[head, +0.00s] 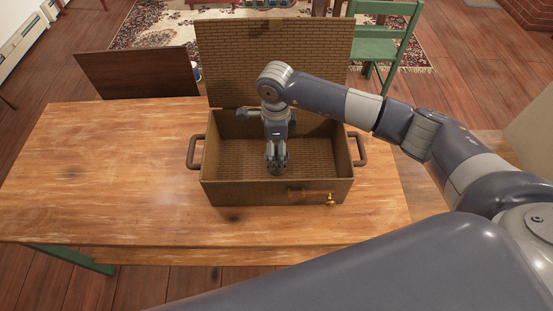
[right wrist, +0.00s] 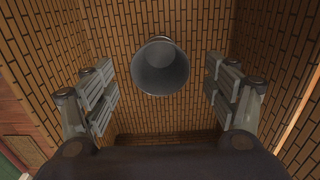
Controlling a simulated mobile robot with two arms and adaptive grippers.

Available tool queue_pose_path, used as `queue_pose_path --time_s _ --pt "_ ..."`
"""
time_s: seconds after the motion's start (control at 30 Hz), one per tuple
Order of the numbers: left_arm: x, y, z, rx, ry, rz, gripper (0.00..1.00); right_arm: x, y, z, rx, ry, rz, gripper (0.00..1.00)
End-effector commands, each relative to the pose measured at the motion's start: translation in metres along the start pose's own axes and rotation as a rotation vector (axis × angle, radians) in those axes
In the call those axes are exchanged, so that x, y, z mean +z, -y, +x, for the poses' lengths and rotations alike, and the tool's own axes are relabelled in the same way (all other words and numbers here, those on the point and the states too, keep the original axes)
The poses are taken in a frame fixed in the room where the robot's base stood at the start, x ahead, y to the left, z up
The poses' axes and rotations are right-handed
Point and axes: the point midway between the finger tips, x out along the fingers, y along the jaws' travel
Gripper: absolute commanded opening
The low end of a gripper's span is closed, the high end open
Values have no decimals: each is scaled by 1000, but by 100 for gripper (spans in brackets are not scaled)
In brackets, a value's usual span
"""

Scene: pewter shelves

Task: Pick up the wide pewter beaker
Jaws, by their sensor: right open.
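The pewter beaker (right wrist: 160,67) is a grey, round-mouthed cup inside the brick-patterned box. In the right wrist view its open mouth faces the camera, centred between my two fingers, with a gap on each side. My right gripper (head: 277,163) points down into the box (head: 217,160) and is open, with nothing held. In the head view my gripper covers the spot, and I cannot tell the beaker apart from the fingers there. My left gripper is not in view.
The box's lid (head: 225,62) stands open at the back, and handles (head: 192,152) stick out at its sides. The box walls surround my gripper. The wooden table (head: 100,165) is clear left of the box. A green chair (head: 383,45) and a dark chair back (head: 135,72) stand behind.

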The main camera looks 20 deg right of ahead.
Motion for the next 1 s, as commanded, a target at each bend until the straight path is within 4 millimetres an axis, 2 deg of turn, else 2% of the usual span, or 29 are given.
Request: queue_pose_path --time_s 0.1,0.23,0.53,0.77,1.0 --pt "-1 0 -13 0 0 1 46 -3 -1 17 7 -2 2 79" --pt "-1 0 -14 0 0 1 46 -2 0 34 4 0 1 79" --pt "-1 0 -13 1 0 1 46 -2 0 40 2 1 0 79" --pt "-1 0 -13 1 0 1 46 -2 0 40 2 1 0 27" --pt "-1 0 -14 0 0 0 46 -2 0 39 1 1 0 25"
